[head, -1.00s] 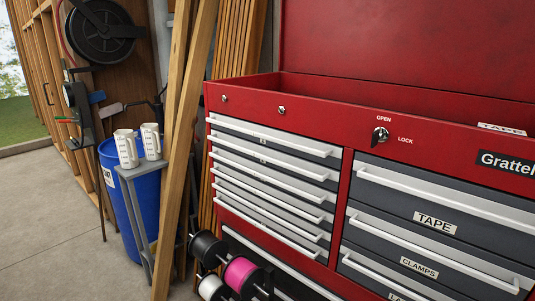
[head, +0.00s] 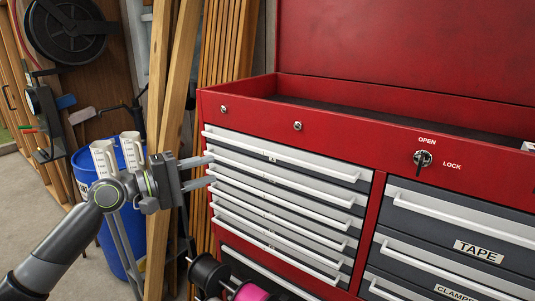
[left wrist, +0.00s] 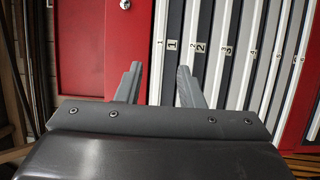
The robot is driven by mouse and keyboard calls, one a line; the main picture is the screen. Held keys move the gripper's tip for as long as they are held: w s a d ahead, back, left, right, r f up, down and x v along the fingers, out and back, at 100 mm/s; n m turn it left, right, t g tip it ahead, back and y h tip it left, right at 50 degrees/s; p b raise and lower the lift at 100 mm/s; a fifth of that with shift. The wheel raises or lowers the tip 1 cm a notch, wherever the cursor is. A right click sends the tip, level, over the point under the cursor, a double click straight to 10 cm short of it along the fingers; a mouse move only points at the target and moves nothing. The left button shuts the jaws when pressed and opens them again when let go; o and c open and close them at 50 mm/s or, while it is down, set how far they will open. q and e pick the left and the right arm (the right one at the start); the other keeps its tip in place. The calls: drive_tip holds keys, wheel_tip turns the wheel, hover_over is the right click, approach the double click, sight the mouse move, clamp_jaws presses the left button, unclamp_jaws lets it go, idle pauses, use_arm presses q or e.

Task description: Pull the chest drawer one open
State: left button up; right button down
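The red tool chest (head: 330,118) fills the middle and right of the head view. Its left column has several grey drawers with long white bar handles. Drawer one (head: 335,172), the top of that column, appears shut; its label "1" shows in the left wrist view (left wrist: 172,45). My left gripper (head: 212,171) is at the left end of the upper drawers, fingers spread one above the other and pointing at the chest. In the left wrist view my left gripper (left wrist: 158,78) is open and empty, with drawer one's handle beyond the gap. My right gripper is not in view.
Wooden planks (head: 172,110) lean just left of the chest, behind my left gripper. A blue bin (head: 128,225) and white measuring jugs (head: 131,150) stand further left. Spools (head: 207,272) sit low by the chest. A key lock (head: 422,158) is on the right.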

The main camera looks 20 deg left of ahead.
sight(268, 155)
use_arm(q)
drive_tip(key=p+x, duration=0.5)
drive_tip(key=x, duration=1)
drive_tip(key=shift+w+d, duration=0.1)
drive_tip(key=shift+w, duration=0.2)
drive_tip(key=shift+w+d+p, duration=0.3)
drive_tip(key=shift+w+d, duration=0.15)
drive_tip(key=shift+w, duration=0.05)
drive_tip(key=shift+c, duration=0.3)
drive_tip(key=shift+f, duration=0.1)
clamp_jaws()
